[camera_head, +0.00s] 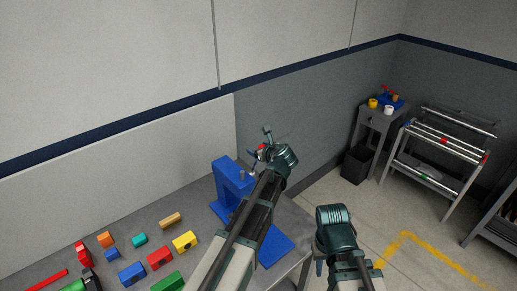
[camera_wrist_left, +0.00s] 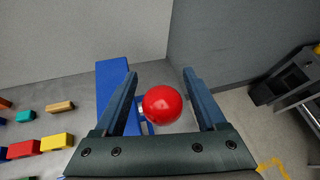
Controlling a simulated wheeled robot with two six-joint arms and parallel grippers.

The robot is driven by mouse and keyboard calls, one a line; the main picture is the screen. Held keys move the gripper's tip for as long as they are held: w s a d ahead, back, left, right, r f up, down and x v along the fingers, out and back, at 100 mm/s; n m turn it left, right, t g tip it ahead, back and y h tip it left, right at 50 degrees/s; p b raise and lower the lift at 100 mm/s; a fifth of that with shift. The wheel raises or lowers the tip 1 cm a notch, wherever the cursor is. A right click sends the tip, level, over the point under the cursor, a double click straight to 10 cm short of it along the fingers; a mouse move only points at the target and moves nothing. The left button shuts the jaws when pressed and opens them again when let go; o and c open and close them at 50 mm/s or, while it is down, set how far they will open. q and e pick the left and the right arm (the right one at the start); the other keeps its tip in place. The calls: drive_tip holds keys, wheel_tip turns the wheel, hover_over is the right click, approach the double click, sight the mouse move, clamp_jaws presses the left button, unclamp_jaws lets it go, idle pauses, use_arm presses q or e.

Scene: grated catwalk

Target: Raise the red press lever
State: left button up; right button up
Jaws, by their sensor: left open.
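The blue press (camera_head: 226,178) stands on the workbench, with a blue base plate (camera_head: 276,246) at the bench's right end. The lever's red ball knob (camera_head: 262,147) is small and partly hidden by my left arm. In the left wrist view the red knob (camera_wrist_left: 162,105) sits between the two fingers of my left gripper (camera_wrist_left: 160,82). They are open, with a gap on each side of it. In the head view my left gripper (camera_head: 260,143) is at the knob. My right gripper (camera_head: 333,235) is low, right of the bench; its fingers are not clear.
Several coloured blocks (camera_head: 160,257) lie on the bench left of the press. A wall (camera_head: 110,140) rises behind the bench. A small stand (camera_head: 374,122), a dark bin (camera_head: 356,165) and a rack (camera_head: 445,152) stand at the right. Floor between is clear.

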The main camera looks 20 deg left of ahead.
use_arm(q)
drive_tip(key=shift+s+d, duration=0.1)
drive_tip(key=shift+s+d+r+p, duration=0.15)
drive_tip(key=shift+s+r+p, duration=0.05)
drive_tip(key=shift+r+p, duration=0.1)
drive_tip(key=p+v, duration=0.5)
drive_tip(key=v, duration=0.8)
drive_tip(key=shift+p, duration=0.4)
drive_tip(key=shift+f, duration=0.1)
drive_tip(key=s+d+f+n+g+h+b, duration=0.2)
drive_tip(key=s+f+n+b, duration=0.4)
drive_tip(key=f, duration=0.4)
drive_tip(key=s+d+f+n+g+h+b, duration=0.2)
drive_tip(key=s+d+f+n+g+b, duration=0.2)
drive_tip(key=s+f+n+b, duration=0.3)
drive_tip(key=s+d+f+n+g+h+b, duration=0.2)
drive_tip(key=s+f+n+b, duration=0.4)
drive_tip(key=f, duration=0.8)
drive_tip(key=s+d+n+g, duration=0.1)
drive_tip(key=s+n+g, duration=0.1)
drive_tip(key=s, duration=0.3)
drive_tip(key=shift+s+d+f+n+h+b, duration=0.25)
drive_tip(key=shift+d+n+h+b, duration=0.15)
drive_tip(key=shift+n, duration=0.4)
drive_tip(key=shift+w, duration=0.1)
